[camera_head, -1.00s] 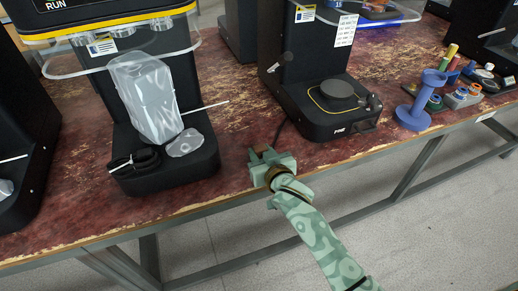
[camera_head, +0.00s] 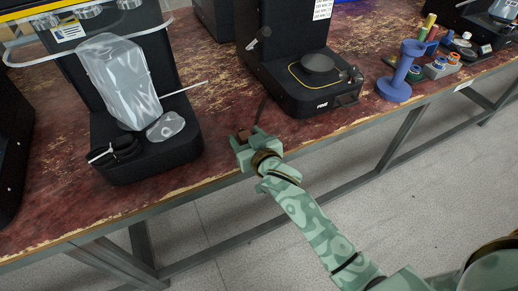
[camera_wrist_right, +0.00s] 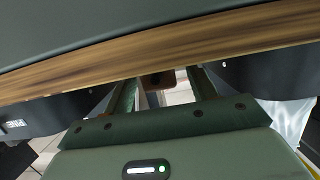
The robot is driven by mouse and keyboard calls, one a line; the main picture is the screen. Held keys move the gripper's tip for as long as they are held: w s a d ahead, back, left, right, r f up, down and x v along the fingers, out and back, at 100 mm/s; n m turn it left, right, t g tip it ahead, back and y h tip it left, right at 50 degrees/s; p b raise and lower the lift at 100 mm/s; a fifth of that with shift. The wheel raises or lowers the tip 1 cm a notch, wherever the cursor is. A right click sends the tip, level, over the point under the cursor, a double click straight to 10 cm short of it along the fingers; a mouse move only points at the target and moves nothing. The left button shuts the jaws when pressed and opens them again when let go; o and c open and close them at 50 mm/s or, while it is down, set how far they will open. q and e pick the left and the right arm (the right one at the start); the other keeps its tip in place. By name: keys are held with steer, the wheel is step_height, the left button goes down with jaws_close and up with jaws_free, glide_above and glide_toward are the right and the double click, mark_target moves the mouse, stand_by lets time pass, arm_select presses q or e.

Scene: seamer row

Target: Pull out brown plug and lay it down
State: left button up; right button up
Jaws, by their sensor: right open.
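A small brown block, which looks like the brown plug (camera_head: 243,136), is at the table's front part, at my right gripper. A dark cord (camera_head: 262,108) runs towards it from the middle machine. My right gripper (camera_head: 247,138) is open, with its fingers at the table's front edge. In the right wrist view the brown plug (camera_wrist_right: 157,80) shows between the two open green fingers (camera_wrist_right: 161,92), under the wooden edge. I see no clear contact with either finger. What the plug sits in is hidden. My left gripper is not in view.
A black machine (camera_head: 150,155) with a clear pouch (camera_head: 118,82) stands left of the gripper. Another black machine (camera_head: 320,98) with a round plate stands right. A blue spool (camera_head: 397,75) and small coloured parts lie further right. Floor in front of the table is clear.

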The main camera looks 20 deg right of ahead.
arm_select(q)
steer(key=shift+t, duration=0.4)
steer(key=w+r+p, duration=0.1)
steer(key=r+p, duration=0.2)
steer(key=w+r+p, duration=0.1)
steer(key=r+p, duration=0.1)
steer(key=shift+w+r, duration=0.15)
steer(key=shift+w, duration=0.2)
arm_select(e)
steer(key=v, duration=1.5)
steer(key=shift+r, duration=0.1)
